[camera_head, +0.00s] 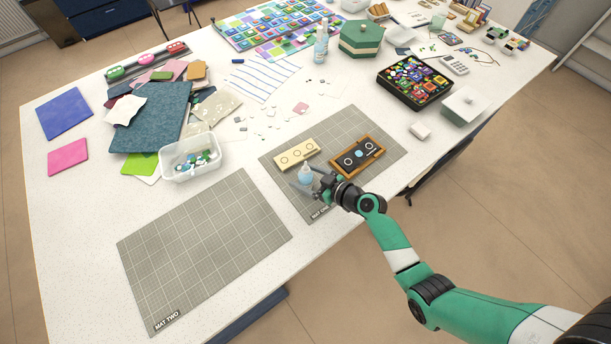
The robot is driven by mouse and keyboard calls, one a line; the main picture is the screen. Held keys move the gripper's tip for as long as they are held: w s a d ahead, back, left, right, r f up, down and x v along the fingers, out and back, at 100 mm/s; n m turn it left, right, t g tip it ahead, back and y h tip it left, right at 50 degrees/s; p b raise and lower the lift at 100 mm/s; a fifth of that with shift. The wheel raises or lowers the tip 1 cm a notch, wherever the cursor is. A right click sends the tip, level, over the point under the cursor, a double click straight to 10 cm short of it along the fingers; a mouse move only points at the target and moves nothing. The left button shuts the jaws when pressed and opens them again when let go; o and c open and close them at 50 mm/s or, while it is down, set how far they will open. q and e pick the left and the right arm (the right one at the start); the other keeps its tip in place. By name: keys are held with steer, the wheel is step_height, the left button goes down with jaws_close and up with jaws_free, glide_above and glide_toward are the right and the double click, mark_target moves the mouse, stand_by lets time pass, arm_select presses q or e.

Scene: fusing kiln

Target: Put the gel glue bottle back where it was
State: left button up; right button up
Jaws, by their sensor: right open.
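A small bottle with a pale blue body and a whitish top (306,175), which looks like the gel glue bottle, stands upright on the grey mat marked MAT ONE (362,122), near its front left edge. My right gripper (311,183) is open and low over the mat, with its fingers around or right beside the bottle. I cannot tell whether they touch it. The gripper partly hides the bottle's lower part. My left gripper is not in view.
A cream strip with circles (296,154) and a dark wood-framed panel (361,157) lie just behind the gripper. A clear tub of glass pieces (191,158) stands left. The mat marked MAT TWO (204,246) is bare. A taller clear bottle (321,47) stands far back.

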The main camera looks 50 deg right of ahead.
steer(key=shift+r, duration=0.1)
steer(key=shift+r+p, duration=0.25)
steer(key=shift+p, duration=0.1)
steer(key=p+v, duration=0.1)
steer(key=v, duration=1.1)
steer(key=shift+f, duration=0.1)
